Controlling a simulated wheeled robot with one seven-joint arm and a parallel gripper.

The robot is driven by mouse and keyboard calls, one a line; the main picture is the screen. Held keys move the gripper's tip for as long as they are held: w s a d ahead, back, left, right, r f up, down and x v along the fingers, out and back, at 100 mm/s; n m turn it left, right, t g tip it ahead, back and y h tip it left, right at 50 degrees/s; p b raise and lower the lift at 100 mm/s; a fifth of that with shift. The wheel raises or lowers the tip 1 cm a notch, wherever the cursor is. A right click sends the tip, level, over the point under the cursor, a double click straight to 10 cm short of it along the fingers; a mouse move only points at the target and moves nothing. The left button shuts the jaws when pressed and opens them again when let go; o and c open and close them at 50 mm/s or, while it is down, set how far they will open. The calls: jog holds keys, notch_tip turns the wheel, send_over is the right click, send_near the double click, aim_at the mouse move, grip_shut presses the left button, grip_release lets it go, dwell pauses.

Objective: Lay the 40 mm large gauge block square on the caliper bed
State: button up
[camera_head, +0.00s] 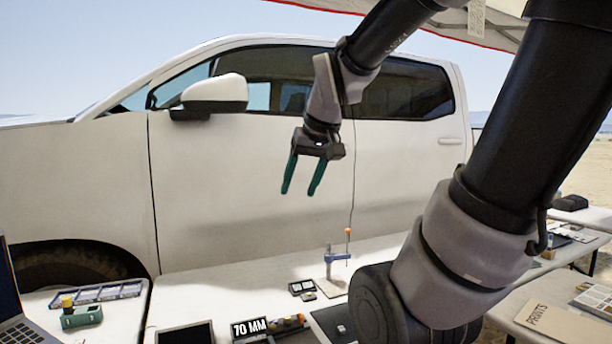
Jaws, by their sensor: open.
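My gripper (299,192) hangs in the air above the table, in front of the white truck door. Its two green fingers are spread apart and point down, with nothing between them. I cannot make out a block that is surely the 40 mm large gauge block. A small light piece (341,329) lies on a dark flat pad (322,320) beside my arm, too small to identify. The caliper bed cannot be told for certain; my arm hides part of the table on the right.
On the white table (185,290) are a blue-armed stand (336,258), small dark boxes (302,287), an orange-and-black item (290,325) and a dark tray (187,334). A green item with a yellow top (80,313) stands left. The truck (220,190) stands close behind.

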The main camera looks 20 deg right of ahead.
jog(key=s+m, duration=0.1)
jog(key=s+r, duration=0.1)
jog(key=s, duration=0.1)
jog(key=s+r+m+t+y, duration=0.1)
jog(key=shift+s+a+r+m, duration=0.25)
jog(key=shift+s+a+m, duration=0.05)
jog(key=shift+s+a, duration=0.05)
